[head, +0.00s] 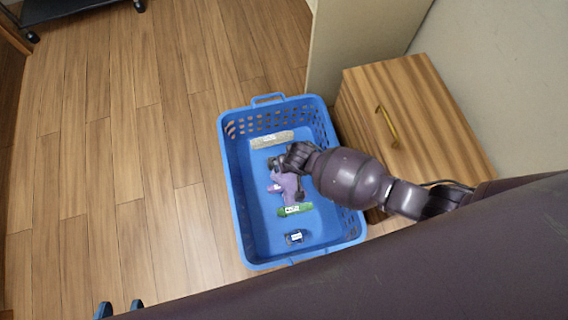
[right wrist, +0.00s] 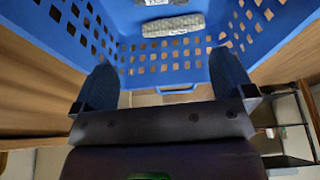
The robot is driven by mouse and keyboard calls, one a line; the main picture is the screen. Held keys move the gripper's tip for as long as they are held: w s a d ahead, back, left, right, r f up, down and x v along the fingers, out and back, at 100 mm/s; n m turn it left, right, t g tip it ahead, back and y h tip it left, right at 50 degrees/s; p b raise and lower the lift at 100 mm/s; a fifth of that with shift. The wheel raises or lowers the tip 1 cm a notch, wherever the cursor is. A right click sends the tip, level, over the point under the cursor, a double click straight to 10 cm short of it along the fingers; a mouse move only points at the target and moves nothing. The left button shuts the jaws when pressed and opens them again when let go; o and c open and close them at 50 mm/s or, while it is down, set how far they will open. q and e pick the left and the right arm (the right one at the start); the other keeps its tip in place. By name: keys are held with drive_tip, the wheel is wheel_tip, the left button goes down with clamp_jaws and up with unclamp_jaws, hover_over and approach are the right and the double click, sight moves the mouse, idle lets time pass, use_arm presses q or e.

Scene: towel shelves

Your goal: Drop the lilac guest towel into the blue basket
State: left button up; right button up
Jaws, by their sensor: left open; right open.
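The lilac guest towel (head: 287,186) lies crumpled inside the blue basket (head: 242,212), with a white label facing up. My right gripper (head: 285,168) reaches in from the right, over the basket and partly covering the lilac towel. In the right wrist view my right gripper (right wrist: 165,65) is open, with nothing between its fingers. The blue basket (right wrist: 205,70) fills the top of that view. I cannot tell whether the right gripper touches the towel. My left gripper (head: 120,307) shows only as two spread blue fingertips at the bottom left, open and empty.
The basket also holds a grey patterned rolled towel (head: 272,140), a green roll (head: 295,210) and a small dark labelled item (head: 295,237). A wooden cabinet (head: 420,105) stands close on the right. The wooden floor (head: 120,170) on the left is clear.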

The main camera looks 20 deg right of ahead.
use_arm(q)
drive_tip(key=w+r+t+p, duration=0.1)
drive_tip(key=w+r+p, duration=0.2)
drive_tip(key=r, duration=0.4)
drive_tip(key=shift+t+p, duration=0.4)
drive_tip(key=shift+p, duration=0.45)
use_arm(e)
wheel_tip(320, 180, up, 6)
drive_tip(key=s+g, duration=0.1)
drive_tip(key=g, duration=0.1)
drive_tip(key=shift+s+f, duration=0.1)
use_arm(q)
drive_tip(key=s+f+n+g+p, duration=0.1)
drive_tip(key=s+f+g+p, duration=0.3)
drive_tip(key=s+f+p, duration=0.1)
drive_tip(key=shift+a+f+y, duration=0.25)
drive_tip(key=shift+a+y, duration=0.05)
drive_tip(key=shift+a, duration=0.15)
use_arm(e)
wheel_tip(320, 180, up, 11)
drive_tip(key=s, duration=0.1)
drive_tip(key=shift+s, duration=0.3)
drive_tip(key=shift+f, duration=0.15)
